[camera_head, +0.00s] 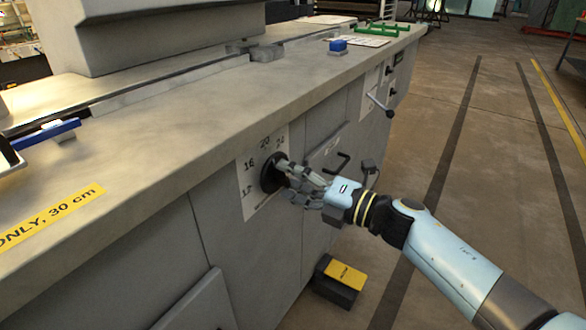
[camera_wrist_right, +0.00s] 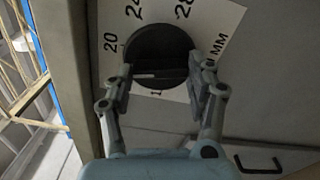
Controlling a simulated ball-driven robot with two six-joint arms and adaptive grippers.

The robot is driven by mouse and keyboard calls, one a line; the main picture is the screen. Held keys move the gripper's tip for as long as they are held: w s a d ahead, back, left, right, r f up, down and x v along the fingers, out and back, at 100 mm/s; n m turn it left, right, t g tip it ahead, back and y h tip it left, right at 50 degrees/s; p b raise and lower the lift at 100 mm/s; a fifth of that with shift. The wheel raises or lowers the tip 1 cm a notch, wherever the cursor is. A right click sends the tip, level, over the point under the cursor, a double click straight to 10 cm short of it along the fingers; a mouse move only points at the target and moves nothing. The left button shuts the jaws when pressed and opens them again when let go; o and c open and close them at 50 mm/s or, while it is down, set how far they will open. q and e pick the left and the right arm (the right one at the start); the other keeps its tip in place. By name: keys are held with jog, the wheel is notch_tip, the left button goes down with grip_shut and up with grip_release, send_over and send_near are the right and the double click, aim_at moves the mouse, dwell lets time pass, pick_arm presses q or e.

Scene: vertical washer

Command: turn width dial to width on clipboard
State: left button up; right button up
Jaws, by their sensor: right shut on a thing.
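The width dial is a round black knob (camera_head: 270,174) on a white plate (camera_head: 248,205) on the machine's front face. The plate's readable numbers include 16, 20 and 24. My right gripper (camera_head: 283,171) is at the dial from the right, its fingers shut on it. In the right wrist view the dial (camera_wrist_right: 160,48) sits between the two fingers (camera_wrist_right: 158,82), with 20, 24, 28 and "MM" around it. A pale line crosses the dial; I cannot tell which number it marks. A white sheet (camera_head: 359,40) lies on the far worktop; its writing is unreadable. My left gripper is not in view.
The worktop edge runs just above the dial. A blue block (camera_head: 338,45) and a green rack (camera_head: 381,29) stand at the far end. A black handle (camera_head: 343,163) and a lever (camera_head: 379,105) stick out to the right. A yellow-topped pedal box (camera_head: 340,281) stands below.

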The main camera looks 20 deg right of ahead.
jog(key=shift+r+m+p, duration=0.1)
jog(key=shift+m+p, duration=0.85)
jog(key=shift+m, duration=0.65)
jog(key=o, duration=1.2)
jog(key=shift+s+d, duration=0.15)
jog(key=v, duration=1.1)
jog(key=shift+s+d, duration=0.2)
jog(key=shift+s, duration=0.05)
